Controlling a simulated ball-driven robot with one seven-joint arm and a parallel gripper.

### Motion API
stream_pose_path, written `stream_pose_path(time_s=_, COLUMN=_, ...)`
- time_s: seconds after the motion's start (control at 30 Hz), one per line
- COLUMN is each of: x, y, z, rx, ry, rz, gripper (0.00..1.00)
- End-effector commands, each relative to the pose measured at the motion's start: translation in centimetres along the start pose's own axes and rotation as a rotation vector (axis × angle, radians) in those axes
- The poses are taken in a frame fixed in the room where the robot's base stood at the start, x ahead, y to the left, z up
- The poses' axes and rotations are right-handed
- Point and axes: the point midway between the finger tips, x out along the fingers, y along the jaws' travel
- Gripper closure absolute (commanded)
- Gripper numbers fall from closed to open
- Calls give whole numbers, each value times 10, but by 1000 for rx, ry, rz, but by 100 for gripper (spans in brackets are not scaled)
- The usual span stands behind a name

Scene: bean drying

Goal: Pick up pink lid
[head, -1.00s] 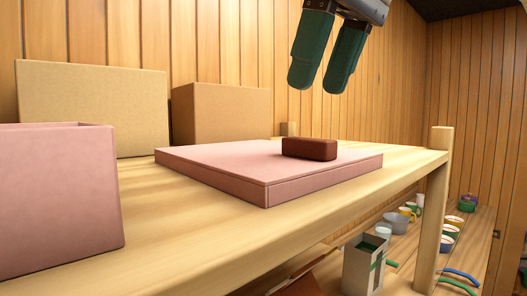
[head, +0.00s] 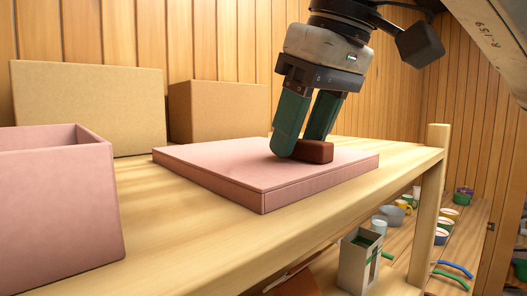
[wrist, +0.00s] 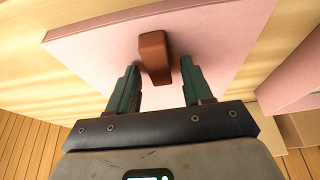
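The pink lid (head: 215,168) lies flat on the wooden shelf, with a brown block-shaped handle (head: 318,151) on its top. In the wrist view the lid (wrist: 95,62) fills the middle, and the handle (wrist: 154,58) stands between and just beyond the fingertips. My gripper (head: 301,148) is open, pointing down at the handle, its green fingers one on each side. In the wrist view there are gaps between the handle and the fingers of my gripper (wrist: 159,85). In the head view the near finger hides part of the handle.
An open pink box (head: 60,205) stands at the left on the shelf (head: 190,240). Two cardboard boxes, one large (head: 90,105) and one smaller (head: 218,112), stand behind. A wooden post (head: 434,180) rises at the right. Cups and bowls sit on a lower shelf.

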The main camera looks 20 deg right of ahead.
Motion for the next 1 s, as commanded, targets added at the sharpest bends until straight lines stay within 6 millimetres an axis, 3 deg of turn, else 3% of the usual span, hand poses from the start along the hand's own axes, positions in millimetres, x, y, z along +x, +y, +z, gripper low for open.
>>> stream_pose_path(time_s=0.07, x=0, y=0, z=0, rx=0, ry=0, rz=0, gripper=58)
stream_pose_path(time_s=0.5, x=0, y=0, z=0, rx=0, ry=0, rz=0, gripper=100)
stream_pose_path(time_s=0.83, x=-2, y=0, z=-1, rx=0, ry=1, rz=0, gripper=100)
stream_pose_path(time_s=1.0, x=-12, y=0, z=-5, rx=0, ry=1, rz=0, gripper=100)
